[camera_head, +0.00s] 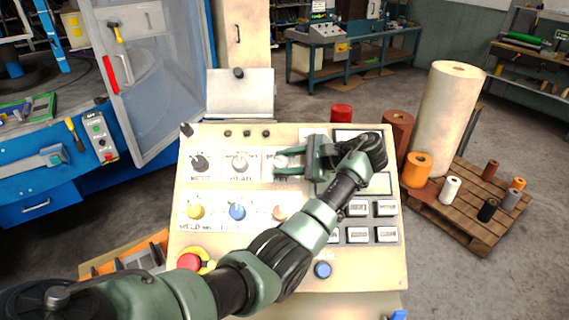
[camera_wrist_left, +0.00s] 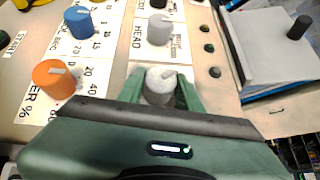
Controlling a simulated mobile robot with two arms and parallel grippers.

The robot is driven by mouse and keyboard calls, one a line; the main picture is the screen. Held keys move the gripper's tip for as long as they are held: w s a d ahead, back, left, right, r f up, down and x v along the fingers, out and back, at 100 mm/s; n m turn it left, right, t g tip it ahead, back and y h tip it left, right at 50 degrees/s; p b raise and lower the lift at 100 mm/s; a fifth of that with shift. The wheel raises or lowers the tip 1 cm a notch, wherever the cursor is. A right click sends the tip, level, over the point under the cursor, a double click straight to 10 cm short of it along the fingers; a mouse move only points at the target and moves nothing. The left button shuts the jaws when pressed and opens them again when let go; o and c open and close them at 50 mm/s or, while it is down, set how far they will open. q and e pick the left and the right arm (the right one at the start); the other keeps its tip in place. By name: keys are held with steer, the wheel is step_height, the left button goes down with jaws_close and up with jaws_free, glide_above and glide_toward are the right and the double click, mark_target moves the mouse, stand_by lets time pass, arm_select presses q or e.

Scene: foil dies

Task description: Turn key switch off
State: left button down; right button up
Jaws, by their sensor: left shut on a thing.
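The key switch (camera_head: 282,162), a small silver-grey round piece, is third in the top row of the cream control panel (camera_head: 300,275). My left gripper (camera_head: 279,161) reaches over the panel, and its two green fingers are shut on the switch from either side. In the left wrist view, the switch (camera_wrist_left: 159,83) shows its pale top between the fingertips of the gripper (camera_wrist_left: 160,92). The gripper body hides the switch's lower part and most of its label, so I cannot read its setting. My right gripper is not in view.
A grey knob (camera_head: 239,162) and a black knob (camera_head: 200,163) are left of the switch. Yellow (camera_head: 195,210), blue (camera_head: 237,212) and orange (camera_head: 280,212) knobs sit in the row below. A red stop button (camera_head: 188,262) is lower left. Push buttons (camera_head: 358,208) are at right.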

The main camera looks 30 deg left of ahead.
arm_select(q)
steer(key=shift+n+g+h, duration=0.4)
steer(key=shift+n+h, duration=0.1)
steer(key=shift+n, duration=0.1)
steer(key=c, duration=0.9)
jaws_free()
steer(key=shift+c, duration=0.2)
steer(key=b+v, duration=0.2)
steer(key=v, duration=0.5)
steer(key=shift+w+d, duration=0.1)
steer(key=shift+d, duration=0.15)
steer(key=shift+r, duration=0.15)
steer(key=shift+d, duration=0.15)
